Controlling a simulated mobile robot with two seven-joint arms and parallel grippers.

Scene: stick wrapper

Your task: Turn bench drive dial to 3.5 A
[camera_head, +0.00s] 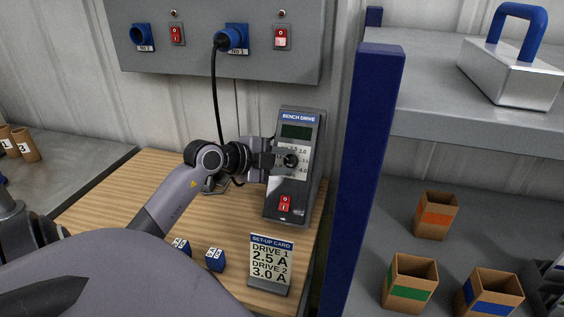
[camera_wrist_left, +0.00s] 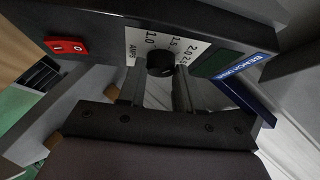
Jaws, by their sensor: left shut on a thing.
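The bench drive (camera_head: 293,209) is a grey box with a dark display (camera_head: 297,132), standing at the back right of the wooden bench. Its black dial (camera_head: 290,162) sits mid-front on a white amp scale; the dial also shows in the left wrist view (camera_wrist_left: 160,64), where 1.0, 1.5 and 2.0 can be read. My left gripper (camera_head: 280,160) reaches in from the left and is shut on the dial, its fingers on either side in the wrist view (camera_wrist_left: 156,82). I cannot tell where the dial points. My right gripper is out of view.
A set-up card (camera_head: 269,262) reads Drive 1 2.5 A, Drive 2 3.0 A. A red switch (camera_head: 285,204) is below the dial. Small blue blocks (camera_head: 215,259) lie on the bench (camera_head: 100,205). A blue post (camera_head: 365,170) stands close on the right. A socket panel (camera_head: 275,60) hangs above.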

